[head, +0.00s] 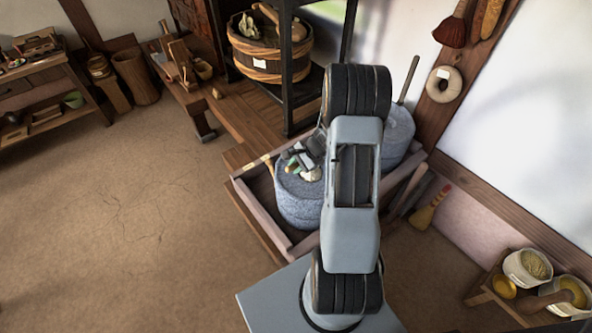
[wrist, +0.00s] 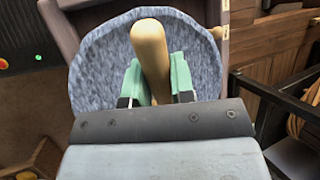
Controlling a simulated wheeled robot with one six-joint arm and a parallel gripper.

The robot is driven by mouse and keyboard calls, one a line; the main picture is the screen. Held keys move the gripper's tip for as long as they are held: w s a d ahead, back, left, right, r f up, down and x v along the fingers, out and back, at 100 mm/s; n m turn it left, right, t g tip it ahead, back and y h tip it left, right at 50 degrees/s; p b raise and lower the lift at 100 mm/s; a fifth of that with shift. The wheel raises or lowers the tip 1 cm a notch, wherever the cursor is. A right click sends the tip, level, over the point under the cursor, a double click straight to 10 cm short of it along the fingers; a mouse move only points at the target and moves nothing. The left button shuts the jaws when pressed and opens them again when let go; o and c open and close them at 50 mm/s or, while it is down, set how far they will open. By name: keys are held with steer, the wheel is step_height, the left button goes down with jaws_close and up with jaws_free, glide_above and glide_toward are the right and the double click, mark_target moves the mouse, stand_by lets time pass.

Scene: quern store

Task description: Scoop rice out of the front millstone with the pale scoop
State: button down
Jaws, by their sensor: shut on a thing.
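The front millstone (head: 299,203) is a speckled blue-grey stone drum in a wooden tray, partly behind my arm. Its round top (wrist: 98,62) fills much of the wrist view, and a tan peg (head: 269,166) rises at its left edge. My gripper (head: 297,160) is over that top. In the wrist view, its green fingers (wrist: 157,78) are shut on a smooth tan rounded piece of the pale scoop (wrist: 149,42). The scoop's bowl is not clear. A small cream patch (head: 311,175) shows beside the gripper; I cannot tell whether it is rice or scoop.
The tray's wooden rim (head: 243,195) surrounds the stone. A second millstone (head: 398,130) with an upright stick stands behind my arm. A rope-bound tub (head: 262,70) sits on a dark stand (head: 287,100) at the back. Bowls (head: 525,268) stand at lower right. The floor at left is clear.

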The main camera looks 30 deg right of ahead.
mark_target(294, 183)
steer(key=shift+s+d+f+t+y+b, duration=0.1)
steer(key=shift+t+y+b, duration=0.5)
steer(key=shift+b, duration=0.55)
steer(key=shift+d+f+t+y+b, duration=0.1)
steer(key=shift+t+y+b, duration=0.3)
steer(key=shift+y+b, duration=0.55)
steer(key=shift+f+b, duration=1.05)
steer(key=shift+f, duration=0.6)
steer(key=shift+s+d+r+h+p, duration=0.1)
steer(key=shift+s+d+h+p, duration=0.15)
steer(key=shift+p, duration=0.3)
steer(key=shift+w+a+f+g+h+p, duration=0.3)
steer(key=shift+a+f+g+h+p, duration=0.25)
steer(key=shift+p, duration=0.5)
steer(key=p, duration=0.1)
steer(key=f+g+h+p, duration=0.1)
steer(key=h+p, duration=0.1)
steer(key=shift+w+a+f+g+h, duration=0.25)
steer(key=shift+w+a+f, duration=0.05)
steer(key=shift+f+g+h+p, duration=0.15)
steer(key=shift+g+h+p, duration=0.2)
steer(key=shift+p, duration=0.8)
steer(key=h+p, duration=0.1)
steer(key=p, duration=0.2)
steer(key=shift+f+g, duration=0.25)
steer(key=shift+g, duration=0.1)
steer(key=h+p, duration=0.1)
steer(key=p, duration=0.4)
steer(key=shift+s+d+f+g, duration=0.1)
steer(key=shift+g, duration=0.2)
